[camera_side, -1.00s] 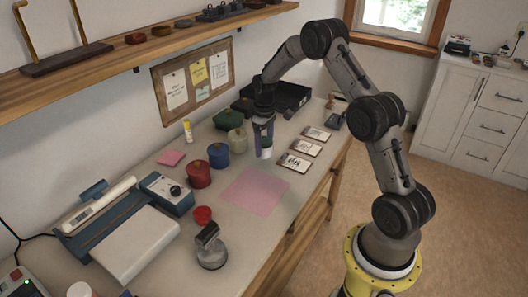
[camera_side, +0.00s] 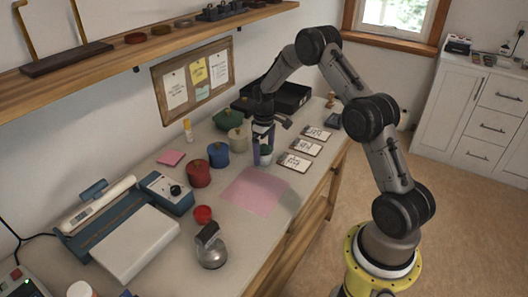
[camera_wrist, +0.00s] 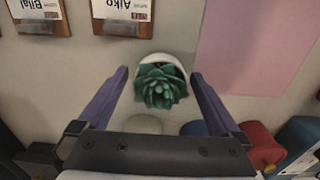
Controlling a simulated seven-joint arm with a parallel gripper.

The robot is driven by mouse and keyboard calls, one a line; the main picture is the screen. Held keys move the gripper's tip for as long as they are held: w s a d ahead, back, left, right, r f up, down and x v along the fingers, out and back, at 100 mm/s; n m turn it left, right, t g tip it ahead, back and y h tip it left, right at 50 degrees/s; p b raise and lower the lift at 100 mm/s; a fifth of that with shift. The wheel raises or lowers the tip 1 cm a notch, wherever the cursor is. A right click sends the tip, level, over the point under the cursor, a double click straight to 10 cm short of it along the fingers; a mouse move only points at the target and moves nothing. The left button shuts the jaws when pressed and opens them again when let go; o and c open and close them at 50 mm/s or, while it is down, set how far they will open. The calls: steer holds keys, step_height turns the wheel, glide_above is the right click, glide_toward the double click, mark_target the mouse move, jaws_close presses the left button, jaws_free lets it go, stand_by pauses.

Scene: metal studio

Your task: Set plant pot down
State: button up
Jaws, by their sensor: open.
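The plant pot (camera_wrist: 163,60) is small and white and holds a green succulent (camera_wrist: 160,86). In the wrist view it sits upright between the fingers of my gripper (camera_wrist: 156,95), with a gap on each side. In the side view my gripper (camera_side: 263,148) is low over the bench, its purple fingers around the pot (camera_side: 265,159). The pot's base appears to be on the bench top, just beyond the pink mat (camera_side: 254,191). My gripper is open, and its fingers partly hide the pot in the side view.
Clipboards with name cards (camera_side: 295,162) lie right of the pot. Red (camera_side: 199,174), blue (camera_side: 218,155) and pale lidded jars (camera_side: 238,139) stand to its left. A black tray (camera_side: 290,98) is behind. The pink mat is bare.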

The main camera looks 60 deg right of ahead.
step_height(320, 180, up, 12)
steer(key=shift+r, duration=0.1)
steer(key=s+a+r+t, duration=0.3)
steer(key=s+a+r, duration=0.8)
steer(key=a+r, duration=0.35)
steer(key=s+a+t, duration=0.1)
steer(key=s+a, duration=0.3)
steer(key=s, duration=0.4)
steer(key=s+a+t, duration=0.1)
steer(key=s+a, duration=0.3)
steer(key=s, duration=0.5)
steer(key=shift+s+f+t, duration=0.15)
steer(key=shift+s+t, duration=0.15)
